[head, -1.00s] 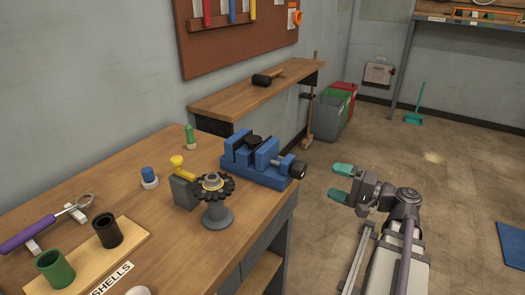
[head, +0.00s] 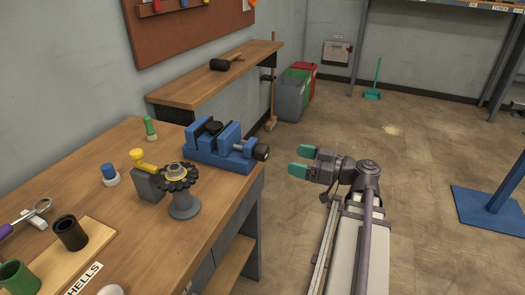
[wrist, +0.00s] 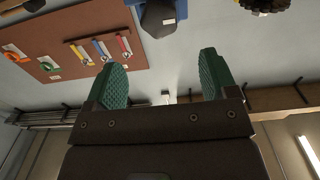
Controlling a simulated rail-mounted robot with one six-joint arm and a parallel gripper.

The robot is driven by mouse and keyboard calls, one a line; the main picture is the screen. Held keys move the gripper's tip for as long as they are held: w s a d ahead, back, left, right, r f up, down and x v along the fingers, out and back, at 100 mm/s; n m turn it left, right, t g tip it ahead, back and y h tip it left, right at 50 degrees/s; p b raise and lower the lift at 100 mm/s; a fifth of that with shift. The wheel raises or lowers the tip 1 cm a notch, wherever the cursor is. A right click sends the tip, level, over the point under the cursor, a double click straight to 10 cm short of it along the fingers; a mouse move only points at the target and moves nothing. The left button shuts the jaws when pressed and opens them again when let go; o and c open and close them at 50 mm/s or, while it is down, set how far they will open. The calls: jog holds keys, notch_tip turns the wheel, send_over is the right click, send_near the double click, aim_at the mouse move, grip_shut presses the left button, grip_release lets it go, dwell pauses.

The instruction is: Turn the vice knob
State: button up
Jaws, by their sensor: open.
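The blue vice (head: 215,146) sits on the workbench near its right edge in the head view. Its dark knob (head: 261,152) sticks out on the right side, past the bench edge. My gripper (head: 298,161) is to the right of the knob, apart from it, over the floor. Its two green-tipped fingers are open and empty, pointing toward the vice. In the wrist view the knob (wrist: 160,19) shows at the top, beyond and between the open fingers (wrist: 162,78), with a bit of blue vice above it. The picture there looks upside down.
On the workbench (head: 120,219) stand a grey post with a dark gear (head: 176,178), a blue-capped piece (head: 109,174) and a green piece (head: 150,128). A blue stand (head: 490,210) is at right; the floor between is clear.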

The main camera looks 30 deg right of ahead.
aim_at(268, 152)
jog(key=x, duration=1.1)
jog(key=c, duration=0.9)
jog(key=shift+m, duration=0.5)
